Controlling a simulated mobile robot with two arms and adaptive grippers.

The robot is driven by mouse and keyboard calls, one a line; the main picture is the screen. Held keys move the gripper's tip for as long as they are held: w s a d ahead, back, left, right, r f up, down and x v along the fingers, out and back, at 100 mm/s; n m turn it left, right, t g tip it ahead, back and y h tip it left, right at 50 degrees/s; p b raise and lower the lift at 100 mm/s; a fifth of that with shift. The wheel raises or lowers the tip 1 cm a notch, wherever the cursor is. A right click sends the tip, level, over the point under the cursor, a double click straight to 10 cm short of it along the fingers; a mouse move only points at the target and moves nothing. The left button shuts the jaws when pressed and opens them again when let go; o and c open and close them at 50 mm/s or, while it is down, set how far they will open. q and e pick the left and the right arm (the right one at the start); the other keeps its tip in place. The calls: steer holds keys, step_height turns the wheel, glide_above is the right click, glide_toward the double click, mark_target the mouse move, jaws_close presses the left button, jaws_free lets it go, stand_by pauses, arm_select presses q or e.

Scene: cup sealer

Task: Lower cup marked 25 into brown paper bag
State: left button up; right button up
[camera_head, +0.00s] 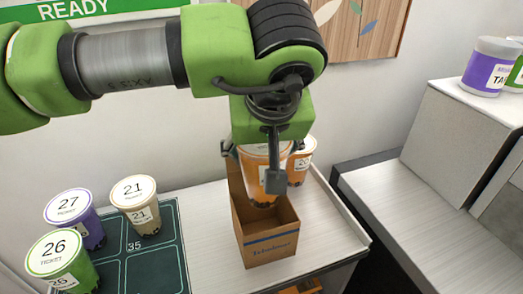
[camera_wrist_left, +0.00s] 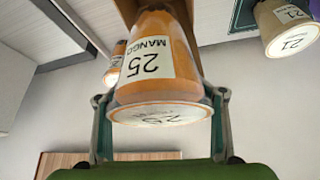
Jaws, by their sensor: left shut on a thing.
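The cup marked 25 (camera_wrist_left: 150,62) is orange with a white "MANGO" label. My left gripper (camera_wrist_left: 158,112) is shut around it near its lid in the left wrist view. In the head view the cup (camera_head: 258,185) is upright, its base over the mouth of the open brown paper bag (camera_head: 270,245), partly covered by a finger of my left gripper (camera_head: 255,165). I cannot tell how far its base is below the bag's rim. The bag stands upright on the light counter, and part of it (camera_wrist_left: 128,10) shows in the left wrist view. My right gripper is not in view.
Another orange cup (camera_head: 301,165) stands just behind the bag. Cups 27 (camera_head: 92,232), 26 (camera_head: 78,276) and 21 (camera_head: 148,222) stand on a dark green tray (camera_head: 172,255) at left. Counter (camera_head: 325,225) right of the bag is clear.

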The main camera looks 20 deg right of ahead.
arm_select(q)
steer(key=shift+f+b, duration=3.55)
steer(key=shift+f, duration=1)
steer(key=shift+f, duration=0.15)
steer(key=o, duration=1.8)
step_height(320, 180, up, 30)
steer(key=p, duration=2.3)
steer(key=shift+s, duration=0.45)
